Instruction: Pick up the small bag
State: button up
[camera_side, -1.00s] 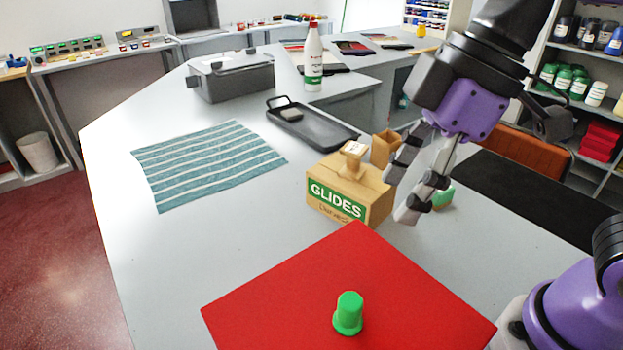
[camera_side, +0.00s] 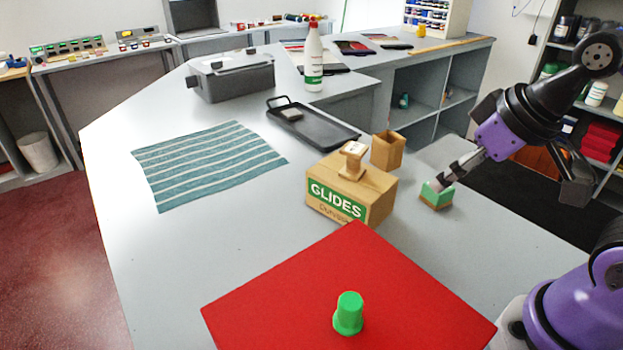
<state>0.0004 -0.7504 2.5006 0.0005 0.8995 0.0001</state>
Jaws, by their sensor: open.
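A small brown open-topped container (camera_side: 388,151), which looks like the small bag, stands upright on the grey counter behind the cardboard box marked GLIDES (camera_side: 338,201). My gripper (camera_side: 441,184) is to the right of the bag and apart from it. Its fingers point down and left, with the tips at or just above a small green-topped tan block (camera_side: 436,199). The gripper is open, and I cannot tell whether it touches the block. The bag's lower part is partly hidden by the box.
A wooden stamp-like piece (camera_side: 352,160) sits on the box. A red mat (camera_side: 270,305) with a green peg-like object (camera_side: 348,313) lies in front. A black tray (camera_side: 318,131), striped cloth (camera_side: 208,165), white bottle (camera_side: 313,60) and grey case (camera_side: 232,77) stand farther back.

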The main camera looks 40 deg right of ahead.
dwell(0.3)
jog(key=o, duration=0.6)
jog(key=m+g, duration=0.1)
send_over(387, 149)
jog(key=s+d, duration=0.2)
jog(key=d, duration=0.1)
notch_tip(387, 149, down, 6)
jog(key=x, duration=0.4)
jog(key=shift+d+f, duration=0.1)
jog(key=shift+f, duration=0.15)
jog(key=shift+a+x, duration=0.15)
jog(key=shift+x, duration=1.3)
jog(key=shift+a+x, duration=0.1)
jog(key=shift+x, duration=1.3)
